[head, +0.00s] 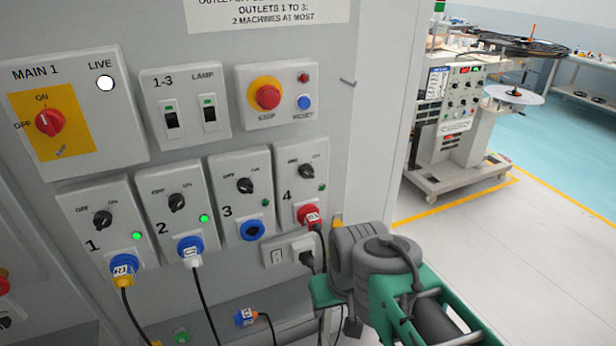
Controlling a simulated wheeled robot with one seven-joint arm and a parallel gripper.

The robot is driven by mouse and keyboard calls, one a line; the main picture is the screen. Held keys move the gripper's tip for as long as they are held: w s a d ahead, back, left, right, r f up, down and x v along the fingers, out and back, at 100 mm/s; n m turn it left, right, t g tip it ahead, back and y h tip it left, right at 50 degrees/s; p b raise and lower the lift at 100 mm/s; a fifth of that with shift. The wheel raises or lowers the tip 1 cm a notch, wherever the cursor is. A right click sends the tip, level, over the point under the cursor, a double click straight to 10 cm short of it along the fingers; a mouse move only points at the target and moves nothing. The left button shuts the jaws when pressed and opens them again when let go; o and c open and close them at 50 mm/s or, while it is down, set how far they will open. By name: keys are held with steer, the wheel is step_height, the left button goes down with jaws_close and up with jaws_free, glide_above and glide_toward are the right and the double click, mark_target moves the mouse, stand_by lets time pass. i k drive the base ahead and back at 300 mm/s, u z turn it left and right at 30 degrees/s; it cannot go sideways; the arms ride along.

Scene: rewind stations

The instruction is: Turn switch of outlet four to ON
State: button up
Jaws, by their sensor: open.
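The outlet four panel (291,187) is on the grey cabinet wall, at the right end of the row of outlets. Its black rotary switch (306,171) sits below the OFF and ON labels; its pointer is too small to read surely. The small lamp (321,187) beside it looks dark green and unlit. A red plug (309,215) is in the socket below, with a black cable hanging down. My gripper (328,262) is at lower right of the panel, apart from the switch. It is open and empty, partly hidden by my grey and green arm.
Outlets one (88,203), two (163,181) and three (231,166) stand to the left; one and two have lit lamps and blue plugs. The 1-3 switches (186,92) and red stop button (268,97) are above. A small socket box (276,257) is below. Open floor lies right.

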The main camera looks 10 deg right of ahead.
mark_target(306, 171)
steer(key=u, duration=2.85)
steer(key=k, duration=0.4)
steer(key=z, duration=0.9)
